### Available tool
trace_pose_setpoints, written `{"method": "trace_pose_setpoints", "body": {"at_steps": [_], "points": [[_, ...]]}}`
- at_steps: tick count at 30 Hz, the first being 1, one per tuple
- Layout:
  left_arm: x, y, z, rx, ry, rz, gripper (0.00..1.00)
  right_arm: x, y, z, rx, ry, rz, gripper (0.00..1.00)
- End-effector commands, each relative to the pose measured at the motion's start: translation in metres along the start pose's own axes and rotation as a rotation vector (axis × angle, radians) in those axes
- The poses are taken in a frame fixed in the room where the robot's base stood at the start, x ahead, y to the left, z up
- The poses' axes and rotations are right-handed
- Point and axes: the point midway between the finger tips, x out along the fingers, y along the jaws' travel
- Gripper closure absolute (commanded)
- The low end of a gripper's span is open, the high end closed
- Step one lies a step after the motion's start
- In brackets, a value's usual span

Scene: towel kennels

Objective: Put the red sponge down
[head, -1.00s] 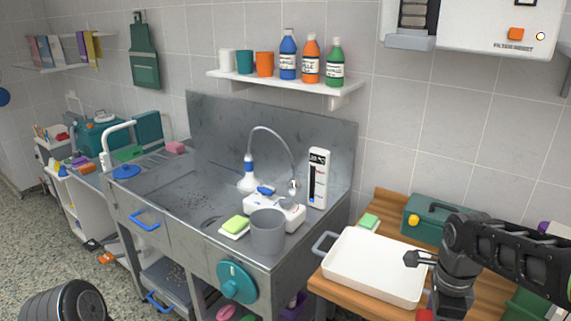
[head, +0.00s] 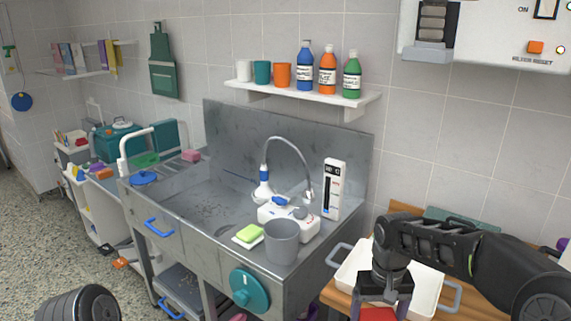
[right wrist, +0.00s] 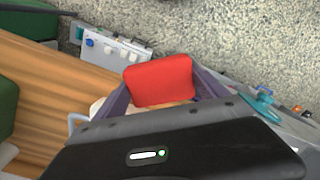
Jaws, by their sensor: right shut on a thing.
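The red sponge (right wrist: 160,82) is clamped between the two fingers of my right gripper (right wrist: 162,92) in the right wrist view. In the head view my right gripper (head: 383,297) points down at the bottom edge, with the top of the red sponge (head: 378,314) between its fingers. The gripper is in front of the white tray (head: 428,279), over the picture's wooden-table area. The sponge's underside is cut off by the frame, so I cannot tell whether it touches anything. My left gripper is out of view.
The wooden table (head: 340,298) stands right of the steel sink unit. On the sink's edge are a grey cup (head: 282,243), a green-yellow sponge (head: 249,232) and a white device (head: 290,222). A teal knob (head: 249,289) sticks out of the sink front. A green box stands behind the tray.

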Motion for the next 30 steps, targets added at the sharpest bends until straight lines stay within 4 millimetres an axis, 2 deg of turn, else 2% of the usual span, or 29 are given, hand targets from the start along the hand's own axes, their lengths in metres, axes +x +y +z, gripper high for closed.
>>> {"method": "trace_pose_setpoints", "body": {"at_steps": [3,6,20,26,30], "points": [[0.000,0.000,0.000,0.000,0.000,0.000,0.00,0.014,-0.009,0.002,-0.016,-0.002,0.000,0.61],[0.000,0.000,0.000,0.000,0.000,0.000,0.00,0.019,-0.009,0.003,-0.016,0.000,0.000,0.61],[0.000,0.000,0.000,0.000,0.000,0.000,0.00,0.019,-0.008,0.003,-0.010,0.000,0.001,0.61],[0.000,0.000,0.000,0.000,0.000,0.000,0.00,0.021,0.011,0.004,0.029,-0.005,-0.001,0.61],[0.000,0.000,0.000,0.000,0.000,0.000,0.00,0.018,0.039,0.004,0.091,0.004,-0.009,0.61]]}}
